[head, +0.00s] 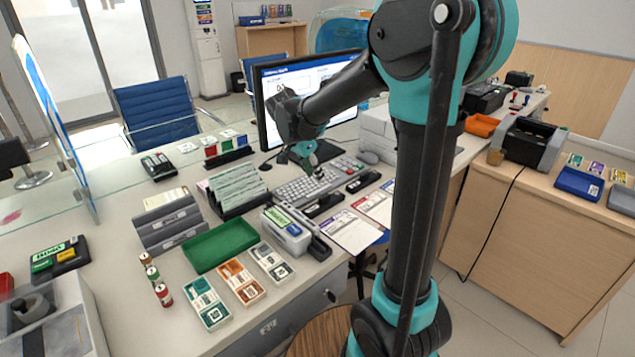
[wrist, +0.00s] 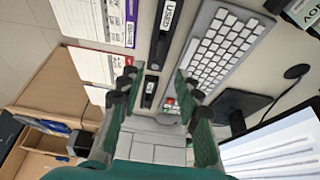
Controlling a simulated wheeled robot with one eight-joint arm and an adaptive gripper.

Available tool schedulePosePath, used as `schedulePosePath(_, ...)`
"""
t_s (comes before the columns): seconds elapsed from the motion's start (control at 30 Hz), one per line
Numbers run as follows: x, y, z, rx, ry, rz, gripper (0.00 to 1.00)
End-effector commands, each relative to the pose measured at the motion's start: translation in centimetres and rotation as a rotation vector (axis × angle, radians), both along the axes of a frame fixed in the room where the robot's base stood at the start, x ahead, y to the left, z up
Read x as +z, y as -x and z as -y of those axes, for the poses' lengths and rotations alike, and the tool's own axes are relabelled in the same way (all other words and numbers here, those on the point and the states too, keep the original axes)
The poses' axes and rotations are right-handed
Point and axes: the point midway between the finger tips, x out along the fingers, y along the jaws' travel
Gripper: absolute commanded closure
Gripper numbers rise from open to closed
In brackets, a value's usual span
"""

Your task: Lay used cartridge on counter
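A long black piece with a white USED label (wrist: 162,40) lies on the counter near the top middle of the wrist view. I take it for the used cartridge; in the head view it is the nearer black piece (head: 324,204) in front of the keyboard. A similar black piece (wrist: 150,90) lies in line with it, seen between my fingers, and also shows in the head view (head: 363,181). My gripper (wrist: 157,85) is open, with nothing visible between its fingers. In the head view my gripper (head: 312,165) hangs above the keyboard.
The keyboard (head: 318,181) and monitor (head: 285,79) are close to my gripper. Clipboards (head: 350,232) lie at the counter's front edge. A green tray (head: 220,245), card packs and paper holders fill the left part. A side counter (head: 550,215) stands at right.

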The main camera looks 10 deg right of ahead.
Motion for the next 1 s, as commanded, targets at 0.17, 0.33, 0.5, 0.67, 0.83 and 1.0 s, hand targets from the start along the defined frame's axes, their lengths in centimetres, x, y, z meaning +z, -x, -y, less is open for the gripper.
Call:
schedulePosePath(0.17, 0.7, 0.7, 0.1, 0.015, -0.002, -0.005, 0.66)
schedulePosePath(0.33, -0.9, 4.0, 2.4, 0.158, -0.027, -0.042, 0.66)
schedulePosePath(0.5, -4.1, 9.7, 5.4, 0.410, -0.057, -0.073, 0.66)
schedulePosePath(0.67, -7.2, 15.2, 7.2, 0.648, -0.062, -0.068, 0.66)
schedulePosePath(0.83, -9.9, 19.8, 7.9, 0.851, -0.042, -0.041, 0.66)
schedulePosePath(1.0, -11.4, 22.1, 8.1, 0.957, -0.019, -0.022, 0.66)
